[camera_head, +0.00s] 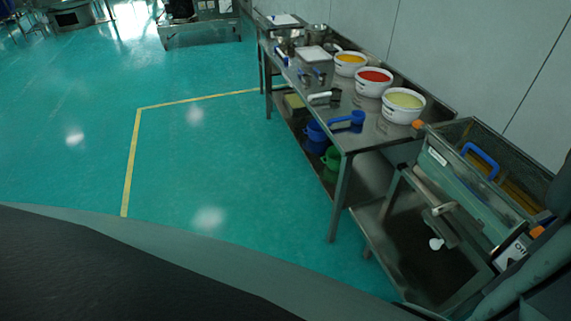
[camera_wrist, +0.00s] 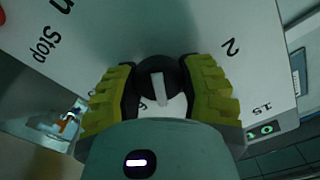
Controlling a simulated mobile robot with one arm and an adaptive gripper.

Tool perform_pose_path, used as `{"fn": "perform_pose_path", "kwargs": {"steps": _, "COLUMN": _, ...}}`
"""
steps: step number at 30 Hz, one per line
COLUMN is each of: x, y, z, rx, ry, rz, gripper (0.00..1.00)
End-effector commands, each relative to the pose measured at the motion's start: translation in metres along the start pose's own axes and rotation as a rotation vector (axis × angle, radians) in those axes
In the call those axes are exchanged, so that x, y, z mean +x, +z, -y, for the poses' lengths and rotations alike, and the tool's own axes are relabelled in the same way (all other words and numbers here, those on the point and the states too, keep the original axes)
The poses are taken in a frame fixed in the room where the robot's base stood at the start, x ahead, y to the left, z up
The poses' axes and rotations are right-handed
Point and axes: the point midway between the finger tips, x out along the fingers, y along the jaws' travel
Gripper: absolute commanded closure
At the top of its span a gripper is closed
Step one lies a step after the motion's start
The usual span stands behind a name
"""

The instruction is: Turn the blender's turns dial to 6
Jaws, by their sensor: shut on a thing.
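The turns dial (camera_wrist: 158,86) is a round black knob with a white pointer bar, in the middle of the wrist view. It sits on a pale panel (camera_wrist: 180,35) printed with "Stop", "2" and "15"; other marks beside the dial are mostly covered. The bar runs nearly up and down in the picture, its lower end slightly right. I cannot tell which number it indicates. My gripper (camera_wrist: 160,92) is shut on the dial, a yellow-green finger on each side. A metal machine with a trough (camera_head: 460,190), probably the blender, stands at right in the head view; the dial is not discernible there.
A steel table (camera_head: 335,130) left of the machine holds tubs of orange, red (camera_head: 374,78) and pale yellow material, and a blue scoop (camera_head: 348,119). Blue and green buckets stand on its lower shelf. The teal floor (camera_head: 210,170) left of the table is clear.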

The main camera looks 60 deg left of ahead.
Motion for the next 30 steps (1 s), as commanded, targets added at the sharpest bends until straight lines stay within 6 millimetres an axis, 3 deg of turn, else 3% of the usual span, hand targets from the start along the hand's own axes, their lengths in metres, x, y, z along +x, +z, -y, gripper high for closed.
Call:
{"fn": "perform_pose_path", "kwargs": {"steps": 13, "x": 0.0002, "y": 0.0024, "z": -0.0012, "rx": 0.264, "ry": -0.003, "rz": 0.001, "gripper": 0.94}}
{"fn": "perform_pose_path", "kwargs": {"steps": 30, "x": 0.0003, "y": -0.0002, "z": -0.0004, "rx": 0.318, "ry": -0.002, "rz": -0.001, "gripper": 0.94}}
